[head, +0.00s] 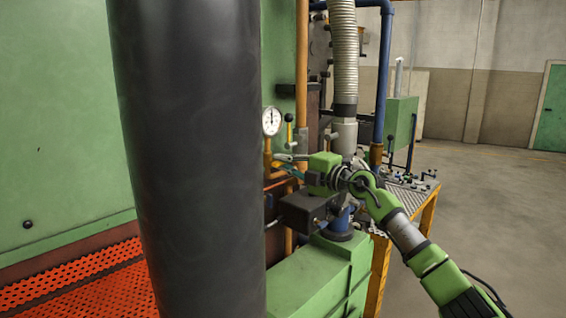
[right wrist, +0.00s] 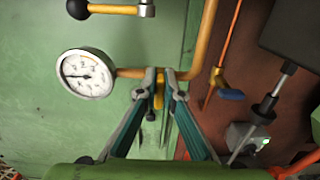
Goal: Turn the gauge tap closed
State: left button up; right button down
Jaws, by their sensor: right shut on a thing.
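The white round gauge (head: 271,120) stands on a brass-coloured pipe at the green furnace wall. In the right wrist view the gauge (right wrist: 86,73) is left of my fingers, with its pipe running right from it. The gauge tap (right wrist: 158,93) shows as a small yellow piece on that pipe, between my fingertips. My right gripper (right wrist: 160,78) is shut on the gauge tap; its fingers hide part of it. In the head view the right gripper (head: 290,161) is just below and right of the gauge, and the tap is too small to make out. My left gripper is not in view.
A blue-handled valve (right wrist: 230,95) sits right of my fingers. A yellow-handled lever (right wrist: 112,9) is above the gauge. A grey hose (head: 343,50) and a dark box (head: 303,211) are close to my right gripper. The floor (head: 490,215) at right is clear.

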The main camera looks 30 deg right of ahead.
dwell(0.4)
jog(key=c, duration=2.2)
grip_release()
jog(key=shift+o, duration=0.2)
jog(key=shift+s+d, duration=0.1)
jog(key=v, duration=1.2)
